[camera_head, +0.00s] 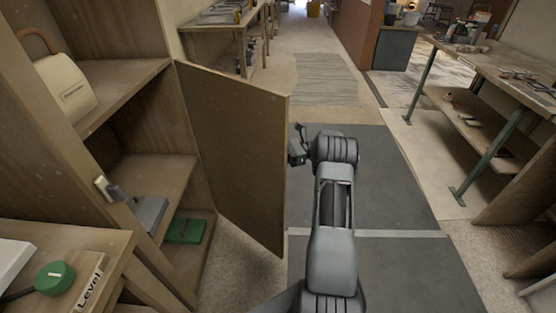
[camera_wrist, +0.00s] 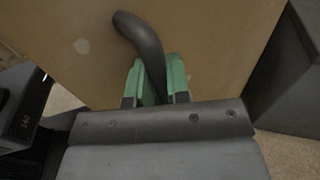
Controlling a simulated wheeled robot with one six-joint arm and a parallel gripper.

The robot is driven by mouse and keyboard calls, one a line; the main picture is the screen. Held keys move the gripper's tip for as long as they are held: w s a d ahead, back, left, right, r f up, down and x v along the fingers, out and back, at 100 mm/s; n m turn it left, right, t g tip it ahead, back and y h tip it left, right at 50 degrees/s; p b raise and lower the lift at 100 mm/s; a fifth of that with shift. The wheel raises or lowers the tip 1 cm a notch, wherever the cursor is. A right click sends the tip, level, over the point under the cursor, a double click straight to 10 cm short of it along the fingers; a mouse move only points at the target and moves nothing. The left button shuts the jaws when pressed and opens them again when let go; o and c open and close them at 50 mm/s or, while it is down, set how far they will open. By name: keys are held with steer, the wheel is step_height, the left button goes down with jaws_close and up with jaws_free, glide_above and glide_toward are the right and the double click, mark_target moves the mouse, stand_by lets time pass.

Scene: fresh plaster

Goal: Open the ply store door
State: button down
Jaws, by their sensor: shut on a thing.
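The ply store door (camera_head: 240,150) is a brown plywood panel standing wide open from the cabinet on the left in the head view. In the wrist view the door (camera_wrist: 215,40) fills most of the picture, with a dark curved handle (camera_wrist: 146,40) on its face. My gripper (camera_wrist: 162,80) has green fingertips, one on each side of the handle's lower part, and is shut on it. In the head view my arm reaches to the right of the door, and the door's edge hides the gripper's tips and the handle.
The open cabinet's shelves (camera_head: 135,178) hold a cream case (camera_head: 66,88), a grey item (camera_head: 150,213) and a green item (camera_head: 186,230). A bench (camera_head: 500,75) with green legs stands at right. Dark floor mats (camera_head: 400,200) lie clear between.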

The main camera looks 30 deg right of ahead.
steer(key=shift+w+d, duration=0.1)
stand_by(0.3)
steer(key=c, duration=1.1)
jaws_free()
steer(key=p+v, duration=0.1)
steer(key=v, duration=0.6)
steer(key=shift+d, duration=0.25)
